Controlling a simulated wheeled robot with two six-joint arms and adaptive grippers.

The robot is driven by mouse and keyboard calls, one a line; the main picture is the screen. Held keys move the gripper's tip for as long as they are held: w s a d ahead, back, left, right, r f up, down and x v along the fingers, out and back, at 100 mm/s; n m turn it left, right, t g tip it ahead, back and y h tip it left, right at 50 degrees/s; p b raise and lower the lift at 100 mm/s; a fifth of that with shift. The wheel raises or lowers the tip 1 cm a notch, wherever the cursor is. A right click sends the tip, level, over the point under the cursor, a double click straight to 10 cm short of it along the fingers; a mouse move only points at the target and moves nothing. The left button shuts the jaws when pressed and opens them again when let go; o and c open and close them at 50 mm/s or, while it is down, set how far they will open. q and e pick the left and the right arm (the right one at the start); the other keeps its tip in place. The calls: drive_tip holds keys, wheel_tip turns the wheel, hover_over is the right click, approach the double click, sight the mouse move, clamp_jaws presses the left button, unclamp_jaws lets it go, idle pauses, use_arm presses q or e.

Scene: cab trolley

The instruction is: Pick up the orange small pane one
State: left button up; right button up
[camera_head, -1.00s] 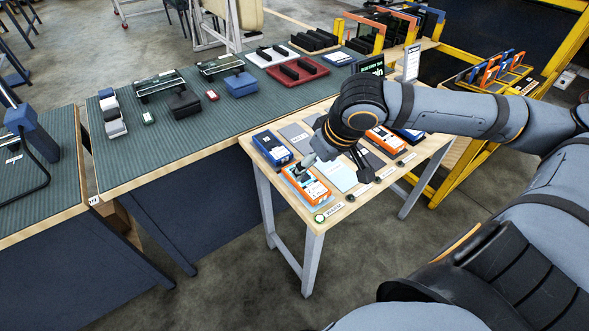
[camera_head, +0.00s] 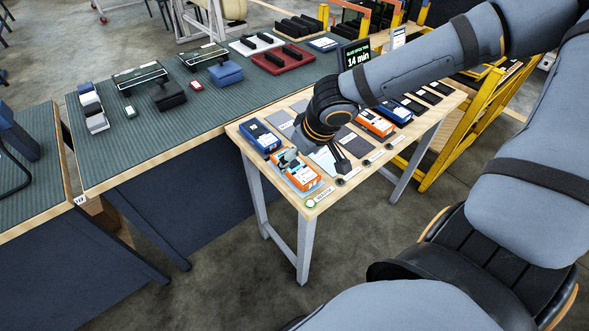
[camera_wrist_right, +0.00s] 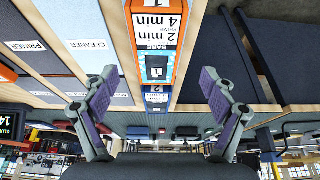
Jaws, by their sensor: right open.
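An orange and white box (camera_head: 296,172) lies on a light blue pad at the near left end of the small wooden table (camera_head: 321,203). A second orange box (camera_head: 376,123) lies farther right on the same table. My right gripper (camera_head: 315,160) is open above the near orange box and the pad beside it, with one finger overlapping the box in the head view. In the right wrist view an orange box (camera_wrist_right: 160,30) with "2 min" and "4 min" markings appears between the spread fingers (camera_wrist_right: 159,92), nothing gripped. My left gripper is not in view.
A blue box (camera_head: 260,136) lies behind the near orange one, and another blue box (camera_head: 393,112) lies behind the second. A "cleaner" pad (camera_wrist_right: 88,48) lies beside the orange box. The long green-topped bench (camera_head: 150,135) adjoins the table. A yellow frame (camera_head: 462,145) stands right.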

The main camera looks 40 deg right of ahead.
sight(295, 166)
drive_tip(key=x, duration=0.1)
drive_tip(key=b+x, duration=0.1)
drive_tip(key=x, duration=0.1)
drive_tip(key=b+x, duration=0.1)
drive_tip(key=shift+d+f, duration=0.25)
drive_tip(key=shift+f, duration=0.1)
drive_tip(key=shift+w+f, duration=0.2)
drive_tip(key=shift+f, duration=0.05)
drive_tip(key=shift+a, duration=0.1)
drive_tip(key=shift+r, duration=0.1)
drive_tip(key=c, duration=1.4)
drive_tip(key=shift+r, duration=0.1)
